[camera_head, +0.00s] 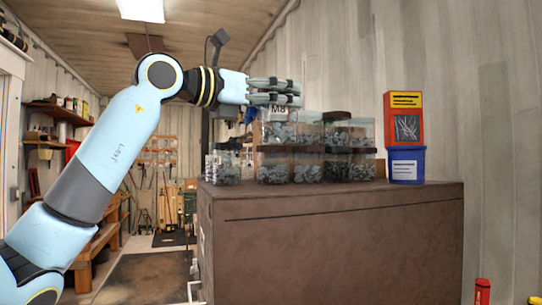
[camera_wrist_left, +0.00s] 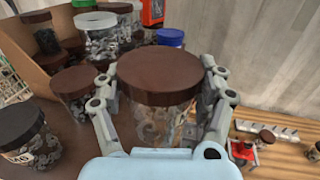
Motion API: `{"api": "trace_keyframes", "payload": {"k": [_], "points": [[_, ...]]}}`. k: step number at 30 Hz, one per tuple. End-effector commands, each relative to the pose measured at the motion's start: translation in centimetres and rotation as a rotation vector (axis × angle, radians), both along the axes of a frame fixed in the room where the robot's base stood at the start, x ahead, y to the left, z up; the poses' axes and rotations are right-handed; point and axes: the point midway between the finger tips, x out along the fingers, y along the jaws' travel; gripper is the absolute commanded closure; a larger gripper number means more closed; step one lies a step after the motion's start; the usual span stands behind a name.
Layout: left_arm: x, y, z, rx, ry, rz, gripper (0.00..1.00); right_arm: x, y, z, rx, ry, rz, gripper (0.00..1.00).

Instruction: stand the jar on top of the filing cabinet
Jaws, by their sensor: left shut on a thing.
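My left gripper (camera_head: 275,92) reaches in level from the left, above the jars at the cabinet's left end. In the left wrist view, its fingers are shut around a clear jar (camera_wrist_left: 163,122) with a brown lid and small hardware inside; the jar looks upright. In the head view the fingers overlap the jars behind, so I cannot tell the held jar's outline from theirs. The filing cabinet (camera_head: 335,235) is a wide brown box with a flat top. Whether the held jar's base touches anything is hidden. My right gripper is not in view.
Several lidded jars (camera_head: 345,135) are crowded and stacked on the cabinet top. A red bin (camera_head: 405,128) sits on a blue one (camera_head: 406,167) at their right. Bare top lies right of these. In the wrist view, a black-lidded jar (camera_wrist_left: 22,125) stands at the left.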

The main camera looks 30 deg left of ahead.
Motion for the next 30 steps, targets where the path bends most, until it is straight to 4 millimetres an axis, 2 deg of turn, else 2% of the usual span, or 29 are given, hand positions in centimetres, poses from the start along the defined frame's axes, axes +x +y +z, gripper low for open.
{"api": "trace_keyframes", "payload": {"k": [1,4,10,14,22,30], "points": [[0.2,1.5,-0.8,0.008,0.006,0.008,0.85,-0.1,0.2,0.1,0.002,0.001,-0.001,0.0],[0.6,3.8,-2.2,0.006,0.005,0.008,0.85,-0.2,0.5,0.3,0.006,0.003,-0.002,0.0],[1.2,7.0,-4.2,0.001,0.0,0.001,0.85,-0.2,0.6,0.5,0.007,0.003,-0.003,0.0],[1.4,7.7,-4.8,-0.001,-0.002,0.0,0.85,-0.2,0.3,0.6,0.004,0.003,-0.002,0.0],[1.4,7.7,-8.3,0.0,-0.001,-0.001,0.85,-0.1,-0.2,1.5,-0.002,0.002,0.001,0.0],[1.4,7.7,-8.6,0.0,-0.004,0.0,0.85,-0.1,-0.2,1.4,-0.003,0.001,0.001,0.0]]}}
